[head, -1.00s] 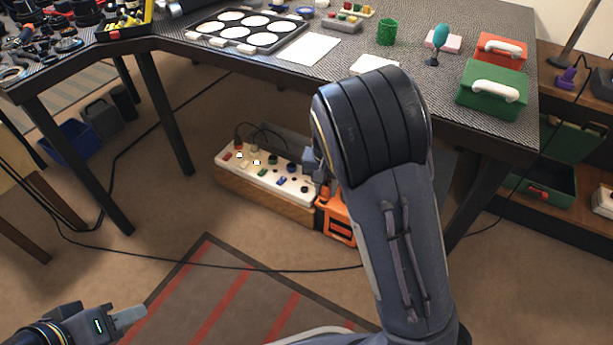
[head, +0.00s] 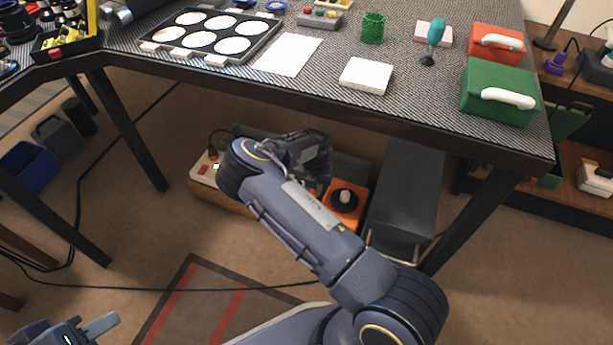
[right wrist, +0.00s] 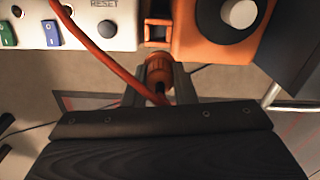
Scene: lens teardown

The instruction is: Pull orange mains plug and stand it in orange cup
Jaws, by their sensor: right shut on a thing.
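The orange mains plug (right wrist: 158,68) shows in the right wrist view with a cable at its near end. My right gripper (right wrist: 160,80) is shut on it, one finger on each side. Just beyond the plug is a small square orange open holder (right wrist: 157,32), which may be the orange cup. The plug looks apart from the power strip's face. In the head view my right arm hides the plug and holder. My left gripper (head: 86,330) is at the bottom left, away from everything; its opening is unclear.
The white power strip (head: 203,168) lies under the table, beside an orange box with a black knob (head: 346,204). A dark grey case (head: 406,195) stands to the right. The table edge (head: 300,98) overhangs my right arm. An orange-red cord (right wrist: 95,50) crosses the wrist view.

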